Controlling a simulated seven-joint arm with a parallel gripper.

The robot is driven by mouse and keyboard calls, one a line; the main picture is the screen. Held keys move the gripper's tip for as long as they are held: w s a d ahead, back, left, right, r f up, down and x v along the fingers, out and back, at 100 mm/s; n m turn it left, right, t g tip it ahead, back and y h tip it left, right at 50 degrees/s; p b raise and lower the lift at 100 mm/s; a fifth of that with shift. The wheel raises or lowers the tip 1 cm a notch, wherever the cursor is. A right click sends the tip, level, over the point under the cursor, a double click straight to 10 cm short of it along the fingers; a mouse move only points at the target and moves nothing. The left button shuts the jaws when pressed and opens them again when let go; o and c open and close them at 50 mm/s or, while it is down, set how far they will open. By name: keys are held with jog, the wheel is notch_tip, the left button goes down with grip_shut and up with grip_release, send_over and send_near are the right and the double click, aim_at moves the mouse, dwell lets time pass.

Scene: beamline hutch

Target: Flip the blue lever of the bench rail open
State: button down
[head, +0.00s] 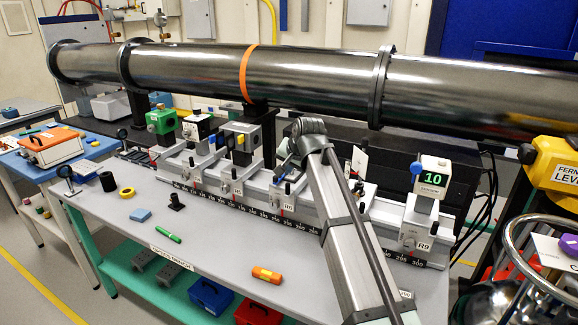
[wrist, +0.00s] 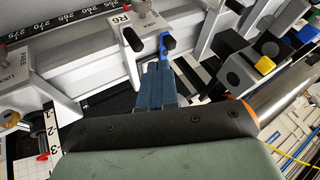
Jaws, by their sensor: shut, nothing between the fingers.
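The blue lever (wrist: 164,42) shows in the wrist view, at the face of a grey carrier on the bench rail (wrist: 88,58). I cannot make out the lever there.
A long metal pipe (head: 310,75) with an orange band runs above the rail. Carriers stand on the rail, including a green-topped one (head: 161,121) and one showing 10 (head: 433,179). A green marker (head: 168,235) and an orange object (head: 266,274) lie on the front bench top (head: 215,250), which is mostly clear.

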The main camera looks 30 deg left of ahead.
aim_at(277, 179)
jog(key=x, duration=0.6)
jog(key=shift+s+a+f+m+t+h, duration=0.15)
jog(key=shift+a+m+t+h, duration=0.3)
jog(key=shift+m, duration=0.35)
dwell(0.4)
jog(key=shift+s+a+m+t+h, duration=0.15)
jog(key=shift+a+m+t+h, duration=0.2)
jog(key=shift+m, duration=0.45)
jog(key=w+a+m+h, duration=0.1)
jog(key=a+m+h, duration=0.5)
jog(key=m, duration=0.4)
jog(key=shift+w+a+m+t, duration=0.2)
jog(key=shift+w+m+t, duration=0.1)
jog(key=shift+w+t, duration=0.1)
jog(key=shift+w+a, duration=0.15)
jog(key=shift+w, duration=0.05)
jog(key=a+v, duration=0.2)
jog(key=v, duration=0.8)
jog(key=shift+w, duration=0.35)
